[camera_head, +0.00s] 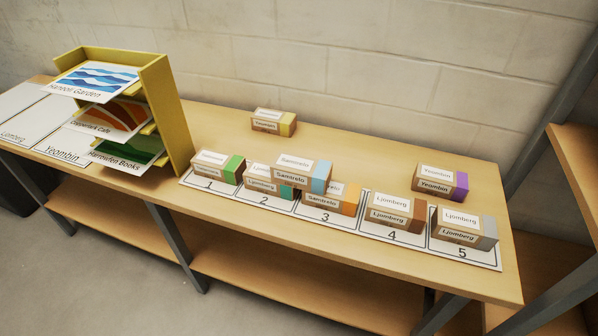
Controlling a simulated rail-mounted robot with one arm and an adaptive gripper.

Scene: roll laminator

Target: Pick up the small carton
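Several small cartons with white name labels and coloured ends are on the wooden bench. At the back stands a yellow-ended carton (268,121). A purple-ended carton (436,181) stands behind the right part of the numbered mat. On the mat are a green-ended carton (213,164) at 1, a teal-ended one (262,187) at 2, an orange-ended one (325,199) at 3, a brown-ended one (391,213) at 4 and a grey-ended one (458,228) at 5. A blue-ended carton (297,174) overlaps the teal and orange ones, apparently resting on them. My gripper is out of view.
A yellow tiered rack (168,110) holding printed sheets stands left of the numbered mat (340,228). White labelled sheets (62,148) lie at the far left. A block wall runs behind the bench (345,145). Bare bench top surrounds the yellow-ended carton.

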